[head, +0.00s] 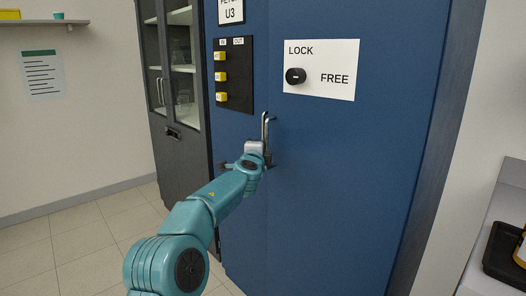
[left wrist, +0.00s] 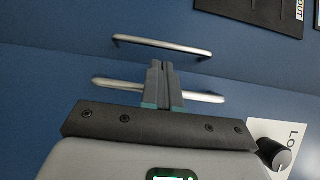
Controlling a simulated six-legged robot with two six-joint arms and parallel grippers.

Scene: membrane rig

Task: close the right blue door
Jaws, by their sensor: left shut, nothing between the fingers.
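The right blue door (head: 330,190) is the wide blue panel of the cabinet, carrying the LOCK/FREE sign. It looks nearly flush with the left blue door (head: 240,130); any small gap is hard to tell. My left gripper (head: 266,158) is in front of the door handles (head: 265,125), near the seam. In the left wrist view its shut, empty fingers (left wrist: 160,66) point at the blue surface. They cross in front of the right door's handle (left wrist: 120,84), while the left door's handle (left wrist: 165,44) lies beyond the tips. Contact cannot be told. My right gripper is out of view.
A black lock knob (head: 295,76) sits on the white sign (head: 340,65). A black panel with yellow tags (head: 234,75) is on the left door. A dark glazed cabinet (head: 180,130) stands left. A counter with a black tray (head: 505,258) is at lower right.

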